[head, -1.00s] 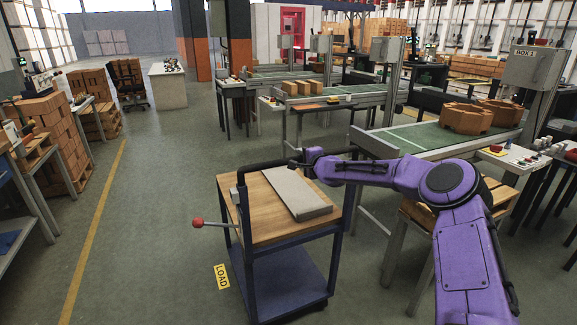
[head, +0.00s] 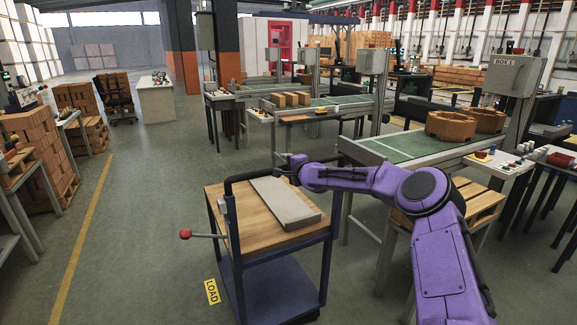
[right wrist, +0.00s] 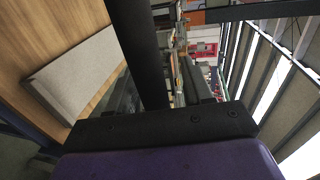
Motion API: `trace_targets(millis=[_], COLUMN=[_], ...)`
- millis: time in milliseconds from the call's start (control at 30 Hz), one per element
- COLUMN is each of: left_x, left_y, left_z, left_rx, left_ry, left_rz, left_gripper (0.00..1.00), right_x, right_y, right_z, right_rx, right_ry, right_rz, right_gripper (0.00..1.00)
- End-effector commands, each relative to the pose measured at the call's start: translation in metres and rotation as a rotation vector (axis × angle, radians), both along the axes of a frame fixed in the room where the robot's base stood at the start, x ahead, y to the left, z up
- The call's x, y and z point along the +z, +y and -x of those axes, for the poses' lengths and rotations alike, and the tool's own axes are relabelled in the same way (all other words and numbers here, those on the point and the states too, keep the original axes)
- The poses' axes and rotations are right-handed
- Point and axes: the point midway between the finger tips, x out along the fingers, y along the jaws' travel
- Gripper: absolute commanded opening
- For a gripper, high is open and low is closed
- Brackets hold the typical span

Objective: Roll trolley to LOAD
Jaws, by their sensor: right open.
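The trolley (head: 252,224) stands upright in the lower middle of the head view. It has a wooden top, a dark blue lower shelf and a black push bar (head: 246,174). A grey slab (head: 285,203) lies on its top and also shows in the right wrist view (right wrist: 78,75). The yellow LOAD sign (head: 212,291) is on the floor just left of the trolley. In the right wrist view, a black bar (right wrist: 138,50) runs up from the gripper; contact is unclear. My left gripper is out of view.
A red-knobbed lever (head: 186,234) sticks out left from the trolley. A conveyor (head: 405,146) with brown brick pieces and a wooden pallet stand (head: 480,196) are close on the right. Open floor lies left, along a yellow line (head: 85,240).

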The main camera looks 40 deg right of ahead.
Motion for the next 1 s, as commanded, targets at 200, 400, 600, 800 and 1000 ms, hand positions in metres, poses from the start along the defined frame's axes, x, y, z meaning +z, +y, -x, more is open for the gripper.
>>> trace_targets(millis=[200,400,600,800,1000], left_x=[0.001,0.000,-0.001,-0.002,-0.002], left_y=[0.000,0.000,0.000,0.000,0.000], left_z=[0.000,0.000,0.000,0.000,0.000], left_rx=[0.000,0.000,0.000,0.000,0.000], left_ry=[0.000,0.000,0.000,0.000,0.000], left_rz=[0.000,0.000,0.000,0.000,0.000], left_gripper=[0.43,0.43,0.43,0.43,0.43], right_x=[0.007,0.014,0.020,0.023,0.023], right_y=[0.002,0.010,0.020,0.027,0.028], right_z=[0.023,0.061,0.089,0.100,0.100], right_rx=[0.002,0.001,0.002,0.000,0.001], right_ry=[-0.007,-0.008,-0.006,-0.002,0.000], right_rz=[-0.006,-0.009,-0.003,0.000,0.003], right_gripper=[0.51,0.51,0.51,0.51,0.51])
